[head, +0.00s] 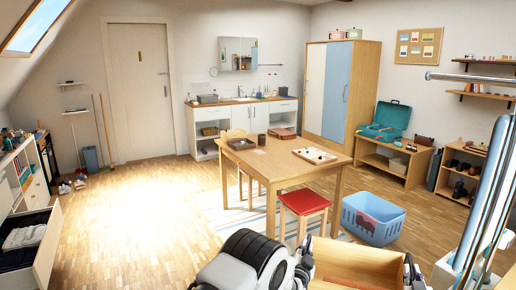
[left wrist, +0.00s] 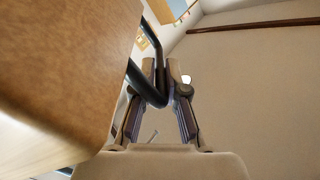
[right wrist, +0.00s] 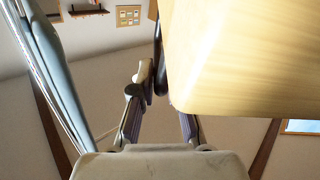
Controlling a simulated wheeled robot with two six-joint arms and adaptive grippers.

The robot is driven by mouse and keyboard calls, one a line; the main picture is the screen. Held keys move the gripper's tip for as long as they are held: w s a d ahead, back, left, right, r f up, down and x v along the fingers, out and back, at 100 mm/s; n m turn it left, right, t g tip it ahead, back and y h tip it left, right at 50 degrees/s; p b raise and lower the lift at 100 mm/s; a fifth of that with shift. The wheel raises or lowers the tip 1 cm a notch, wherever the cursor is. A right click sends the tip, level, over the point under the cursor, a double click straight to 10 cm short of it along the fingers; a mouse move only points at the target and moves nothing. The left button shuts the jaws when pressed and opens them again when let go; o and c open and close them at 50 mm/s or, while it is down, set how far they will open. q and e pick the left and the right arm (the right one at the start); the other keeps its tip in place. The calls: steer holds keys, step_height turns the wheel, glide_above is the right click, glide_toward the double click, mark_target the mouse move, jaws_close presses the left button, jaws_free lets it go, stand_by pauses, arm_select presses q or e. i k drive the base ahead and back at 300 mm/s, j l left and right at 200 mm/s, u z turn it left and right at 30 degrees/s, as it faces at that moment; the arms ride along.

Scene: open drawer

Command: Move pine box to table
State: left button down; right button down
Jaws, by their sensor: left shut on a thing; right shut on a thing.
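The pine box (head: 357,254) is in the bottom of the head view, cut off by the frame edge, with its open top facing up. My left gripper (head: 304,264) is at its left side and my right gripper (head: 409,271) at its right side. In the left wrist view, the box (left wrist: 65,70) fills the left and my left gripper (left wrist: 168,80) is shut on its dark handle (left wrist: 140,82). In the right wrist view, the box (right wrist: 245,60) fills the right and my right gripper (right wrist: 152,82) is shut on the other dark handle (right wrist: 160,65). The wooden table (head: 281,171) stands ahead.
A red-seated stool (head: 304,202) and a blue basket (head: 373,222) stand between the box and table. An open drawer (head: 42,252) is at left.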

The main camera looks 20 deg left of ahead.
mark_target(272, 160)
steer(key=i+j+u, duration=0.1)
steer(key=i+u, duration=0.3)
steer(key=i, duration=0.3)
steer(key=i+l+u, duration=0.1)
steer(key=i+u, duration=0.3)
steer(key=i, duration=0.35)
steer(key=i+l+u, duration=0.45)
steer(key=i+l, duration=1.75)
